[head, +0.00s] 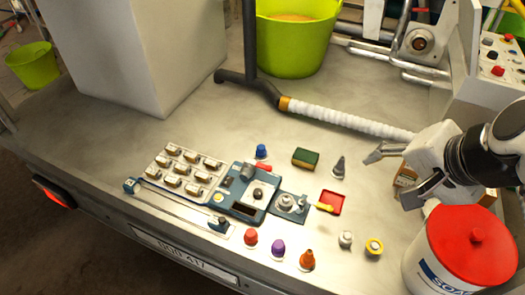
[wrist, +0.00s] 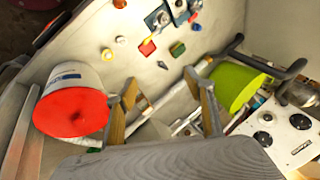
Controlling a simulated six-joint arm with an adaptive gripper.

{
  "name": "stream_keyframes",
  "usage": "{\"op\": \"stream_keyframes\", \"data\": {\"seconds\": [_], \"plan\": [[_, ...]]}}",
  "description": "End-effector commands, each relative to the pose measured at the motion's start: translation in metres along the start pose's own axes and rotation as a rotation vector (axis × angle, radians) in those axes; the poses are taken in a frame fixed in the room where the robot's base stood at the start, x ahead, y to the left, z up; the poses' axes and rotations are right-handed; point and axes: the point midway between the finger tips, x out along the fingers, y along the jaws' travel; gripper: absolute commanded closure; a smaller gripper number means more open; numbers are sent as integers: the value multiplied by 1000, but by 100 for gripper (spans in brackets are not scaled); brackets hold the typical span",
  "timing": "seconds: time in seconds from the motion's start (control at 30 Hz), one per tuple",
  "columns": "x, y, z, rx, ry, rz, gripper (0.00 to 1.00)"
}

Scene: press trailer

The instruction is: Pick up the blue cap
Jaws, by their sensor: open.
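The blue cap (head: 261,152) stands upright on the grey metal bed, behind the blue fixture and left of the green and yellow sponge. It shows small near the top of the wrist view (wrist: 196,27). My gripper (head: 388,178) is at the right in the head view, well apart from the cap. Its two fingers are spread with nothing between them. In the wrist view my gripper (wrist: 160,82) points at the bed, with the cap beyond it.
A sponge (head: 305,158), a grey cone (head: 339,168) and a red tray (head: 330,202) lie between my gripper and the cap. A white bucket with a red lid (head: 474,245) stands below my gripper at the right. A white ribbed hose (head: 345,121) crosses behind.

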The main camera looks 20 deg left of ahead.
Motion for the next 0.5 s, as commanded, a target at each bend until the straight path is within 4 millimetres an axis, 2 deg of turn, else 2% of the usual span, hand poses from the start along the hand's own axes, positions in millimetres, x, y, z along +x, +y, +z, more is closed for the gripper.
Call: {"op": "stream_keyframes", "data": {"seconds": [0.5], "plan": [[74, -84, -38, 333, -99, -124, 47]]}}
